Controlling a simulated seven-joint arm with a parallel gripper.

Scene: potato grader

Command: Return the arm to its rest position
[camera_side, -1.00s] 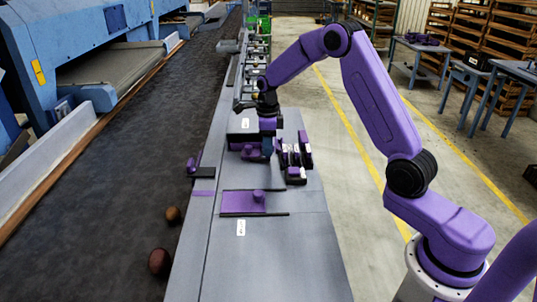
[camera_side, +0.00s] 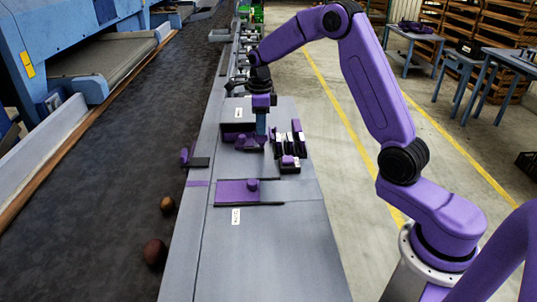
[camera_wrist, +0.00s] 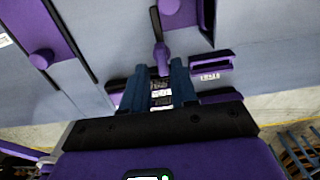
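My gripper (camera_side: 261,132) hangs at the end of my arm, pointing down over the grey bench (camera_side: 270,245) beside the conveyor. In the wrist view its two blue fingers (camera_wrist: 159,66) stand apart with a gap between them, and I see nothing held. A purple handle-like part (camera_wrist: 162,56) shows beyond and between the fingertips; contact cannot be judged, but it appears to be below them. In the side view a purple piece (camera_side: 247,143) sits on the bench just left of the fingers.
Black and purple holders (camera_side: 287,157) stand close right of my gripper. A purple sliding plate with a knob (camera_side: 233,193) lies nearer the camera. Two potatoes, one brown (camera_side: 167,205) and one darker (camera_side: 155,253), lie on the dark belt (camera_side: 90,210). The near bench is clear.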

